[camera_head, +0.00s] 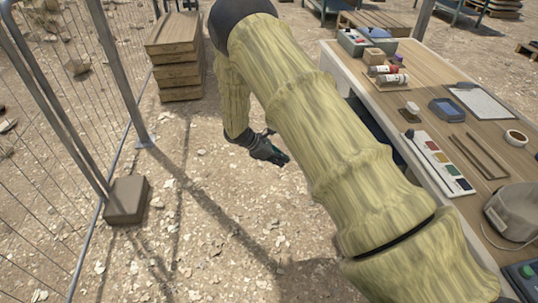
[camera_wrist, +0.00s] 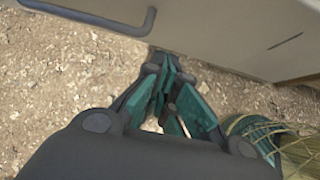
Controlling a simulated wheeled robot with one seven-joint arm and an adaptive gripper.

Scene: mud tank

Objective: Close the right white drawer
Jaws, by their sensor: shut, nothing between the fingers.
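The right white drawer cannot be made out in the head view, where my arm covers much of the table's near side. In the head view my gripper (camera_head: 276,154) hangs above the gravel.
Stacked wooden boxes (camera_head: 176,55) stand behind. A mesh fence (camera_head: 60,130) with a block foot (camera_head: 126,200) runs along the left. Gravel between is clear.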

